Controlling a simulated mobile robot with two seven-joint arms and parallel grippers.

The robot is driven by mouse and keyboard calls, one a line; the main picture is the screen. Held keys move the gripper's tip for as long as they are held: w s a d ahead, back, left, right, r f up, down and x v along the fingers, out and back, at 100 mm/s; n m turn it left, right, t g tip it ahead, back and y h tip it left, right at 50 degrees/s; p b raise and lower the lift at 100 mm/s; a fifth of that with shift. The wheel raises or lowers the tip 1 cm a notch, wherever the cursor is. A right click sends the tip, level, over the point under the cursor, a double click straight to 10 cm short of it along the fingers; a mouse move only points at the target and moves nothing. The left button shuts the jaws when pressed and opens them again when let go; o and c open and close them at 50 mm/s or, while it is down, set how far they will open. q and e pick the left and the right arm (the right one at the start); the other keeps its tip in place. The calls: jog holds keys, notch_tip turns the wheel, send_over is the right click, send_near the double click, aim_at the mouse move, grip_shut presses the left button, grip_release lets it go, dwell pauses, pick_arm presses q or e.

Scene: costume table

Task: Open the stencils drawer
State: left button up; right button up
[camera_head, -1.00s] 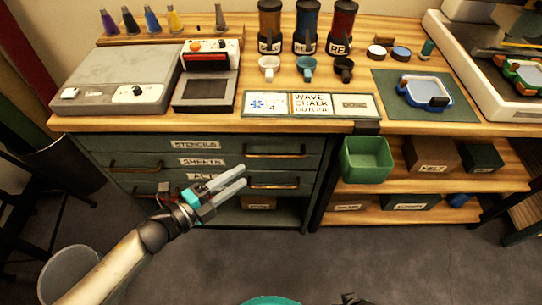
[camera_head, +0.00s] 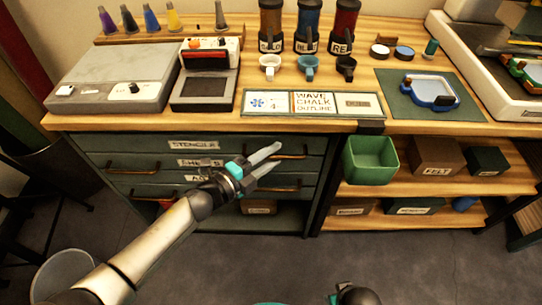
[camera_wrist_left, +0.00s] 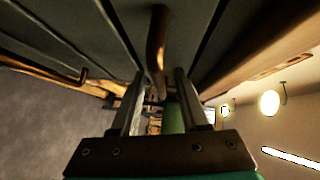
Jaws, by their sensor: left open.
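The stencils drawer (camera_head: 230,144) is the top green drawer under the tabletop, with a white "STENCILS" label, and looks closed. Its bronze bar handle (camera_head: 296,156) on the right is partly hidden behind my left gripper. My left gripper (camera_head: 277,158) is open, its two pale fingers pointing right at the drawer front near this handle. In the left wrist view a bronze handle (camera_wrist_left: 157,40) shows ahead, in line with the gap between the open fingers (camera_wrist_left: 159,90); contact cannot be told. A dark part of my right arm (camera_head: 356,295) shows at the bottom edge; its jaws cannot be made out.
Lower drawers (camera_head: 150,190) with bar handles sit below. The tabletop holds a label board (camera_head: 312,117), cups and jars. The floor in front (camera_head: 250,265) is mostly clear.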

pick_arm(q)
jog(key=shift+c, duration=0.4)
grip_shut()
dwell(0.9)
